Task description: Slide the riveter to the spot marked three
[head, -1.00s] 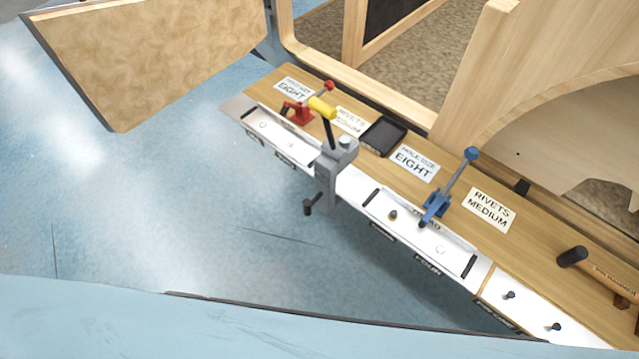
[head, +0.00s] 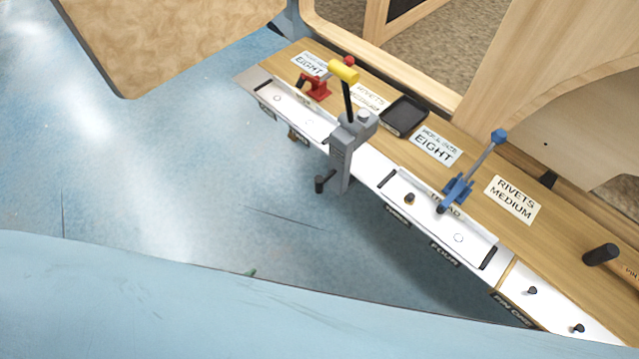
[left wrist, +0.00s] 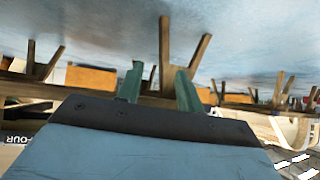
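A grey upright tool with a yellow-topped lever (head: 343,150) and a side crank sits at the bench's front edge in the head view. A blue lever tool (head: 458,188) stands to its right, on a white plate. No visible label tells which is the riveter. A small front tag that seems to read THREE (head: 397,217) lies between the grey tool and the FOUR tag (head: 444,254). My left gripper (left wrist: 160,88) has two green fingers apart with nothing between them. In the head view only a green tip shows past my blue arm, off the bench. My right gripper is out of view.
The long wooden bench (head: 400,150) runs diagonally to the lower right. A red lever tool (head: 316,88), a black tray (head: 404,116) and a black-headed hammer (head: 601,254) lie on it. Tall wooden frames stand behind. The blue floor in front is clear.

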